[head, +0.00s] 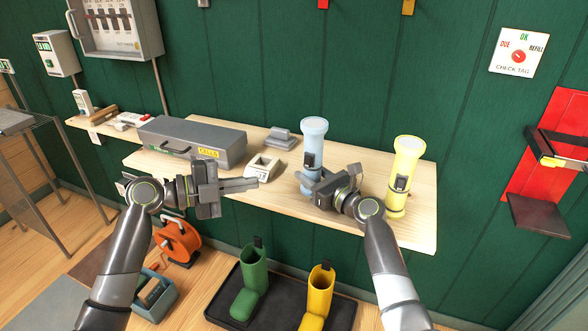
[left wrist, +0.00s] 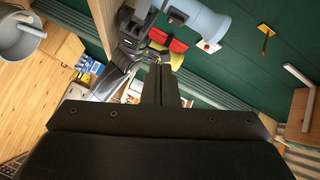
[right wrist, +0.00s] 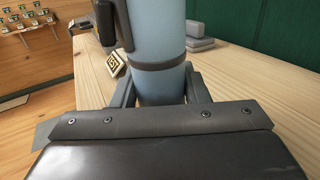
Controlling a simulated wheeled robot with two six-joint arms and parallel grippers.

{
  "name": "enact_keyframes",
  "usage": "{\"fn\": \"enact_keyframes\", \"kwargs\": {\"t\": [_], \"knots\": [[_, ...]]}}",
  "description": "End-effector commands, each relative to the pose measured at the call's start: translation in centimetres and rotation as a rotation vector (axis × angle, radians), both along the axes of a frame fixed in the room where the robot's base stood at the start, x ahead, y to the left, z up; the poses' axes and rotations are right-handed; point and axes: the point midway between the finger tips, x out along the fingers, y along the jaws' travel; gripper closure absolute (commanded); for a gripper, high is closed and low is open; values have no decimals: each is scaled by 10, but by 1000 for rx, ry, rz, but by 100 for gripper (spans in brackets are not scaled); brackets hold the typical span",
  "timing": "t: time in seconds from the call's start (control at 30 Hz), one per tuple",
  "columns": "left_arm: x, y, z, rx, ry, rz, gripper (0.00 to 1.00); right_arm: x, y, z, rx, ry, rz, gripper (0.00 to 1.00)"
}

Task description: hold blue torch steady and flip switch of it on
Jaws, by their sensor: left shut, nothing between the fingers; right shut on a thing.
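The blue torch (head: 313,137) stands upright on the wooden shelf, its wide head up. Its dark switch (head: 310,160) is on the side of the body facing me. My right gripper (head: 304,185) is shut around the torch's lower body; the right wrist view shows the blue torch (right wrist: 158,85) between both fingers. A dark part on the torch shows at the top left there, cut off by the frame. My left gripper (head: 256,184) is shut and empty, left of the torch and apart from it. Its closed fingers (left wrist: 160,84) show in the left wrist view.
A yellow torch (head: 407,160) stands close right of my right gripper. A grey case (head: 190,142), a small cream holder (head: 262,168) and a grey block (head: 281,138) are on the shelf (head: 425,225). Green and yellow boots (head: 320,285) stand in a tray below.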

Motion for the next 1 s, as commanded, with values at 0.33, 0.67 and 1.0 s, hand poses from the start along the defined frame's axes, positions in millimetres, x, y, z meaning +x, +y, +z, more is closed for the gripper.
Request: {"fn": "enact_keyframes", "kwargs": {"t": [0.33,0.67,1.0], "knots": [[-1,8,4,97,-247,-60,100,0,0,-1,-1,1,0,87],[-1,8,5,102,-263,-65,100,0,0,-1,-1,1,0,87],[9,-17,3,97,-262,-67,100,0,0,-1,-1,1,0,87]]}}
